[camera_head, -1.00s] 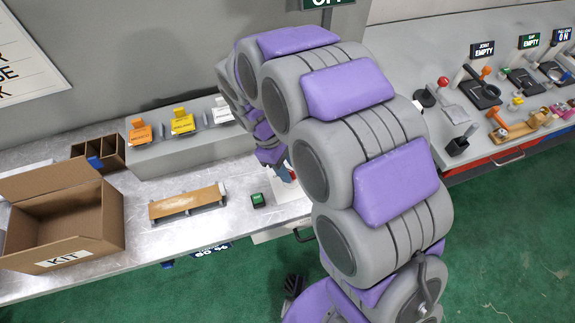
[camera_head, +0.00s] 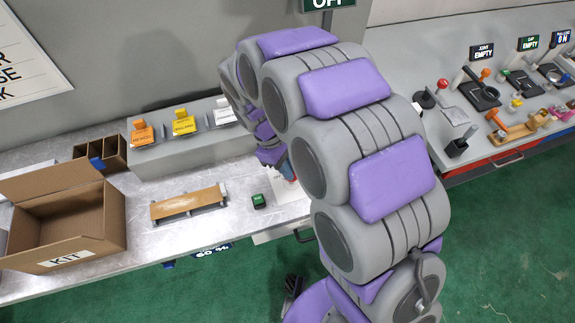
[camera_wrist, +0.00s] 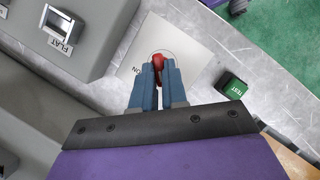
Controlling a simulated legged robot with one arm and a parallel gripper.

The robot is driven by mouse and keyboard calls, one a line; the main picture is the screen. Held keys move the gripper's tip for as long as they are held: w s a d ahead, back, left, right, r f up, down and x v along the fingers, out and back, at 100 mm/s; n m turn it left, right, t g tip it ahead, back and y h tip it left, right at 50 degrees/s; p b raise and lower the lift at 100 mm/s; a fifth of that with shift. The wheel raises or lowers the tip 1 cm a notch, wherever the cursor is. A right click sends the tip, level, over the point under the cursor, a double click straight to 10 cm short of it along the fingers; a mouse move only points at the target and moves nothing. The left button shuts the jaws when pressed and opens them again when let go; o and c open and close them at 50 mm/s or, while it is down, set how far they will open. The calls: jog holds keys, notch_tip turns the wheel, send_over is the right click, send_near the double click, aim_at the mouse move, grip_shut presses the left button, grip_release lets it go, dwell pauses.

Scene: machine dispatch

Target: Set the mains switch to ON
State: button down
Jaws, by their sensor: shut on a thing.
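The mains switch shows in the wrist view as a red handle (camera_wrist: 158,64) on a pale plate (camera_wrist: 190,40) with partly hidden "ON" lettering. My gripper (camera_wrist: 158,72) has its blue fingers closed around the red handle. The fingers cover part of the handle, so I cannot tell its exact position.
A green button marked TEST (camera_wrist: 232,86) sits beside the plate. A grey block (camera_wrist: 85,30) with a FLAT label stands close on the other side. An open KIT box (camera_head: 65,225), a wooden piece (camera_head: 187,203) and a grey shelf with coloured cards (camera_head: 190,150) are on the bench.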

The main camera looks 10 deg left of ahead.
jog(key=m+p, duration=0.1)
jog(key=m+g+p, duration=0.1)
jog(key=m, duration=0.1)
jog(key=shift+w+d+r+p, duration=0.1)
jog(key=shift+w+r+p, duration=0.1)
jog(key=shift+p, duration=0.2)
jog(key=m+g+y+p, duration=0.1)
jog(key=m+p, duration=0.1)
jog(key=m+y+p, duration=0.1)
jog(key=m+p, duration=0.1)
jog(key=m, duration=0.1)
jog(key=shift+w+d+g, duration=0.1)
jog(key=shift+d+g, duration=0.05)
jog(key=shift+g, duration=0.25)
jog(key=m+p, duration=0.1)
jog(key=m, duration=0.1)
jog(key=m+y+p, duration=0.1)
jog(key=m, duration=0.2)
jog(key=shift+d+f+g+y+p, duration=0.1)
jog(key=shift+d+g+y+p, duration=0.1)
jog(key=shift+g+y+p, duration=0.15)
jog(key=shift+d+f+m+y+p, duration=0.1)
jog(key=shift+m+y+p, duration=0.45)
jog(key=shift+m, duration=0.55)
jog(key=shift+m+y+p, duration=0.3)
jog(key=shift+m+p, duration=0.45)
jog(key=shift+m, duration=0.35)
jog(key=c, duration=1.2)
grip_release()
jog(key=shift+o, duration=0.2)
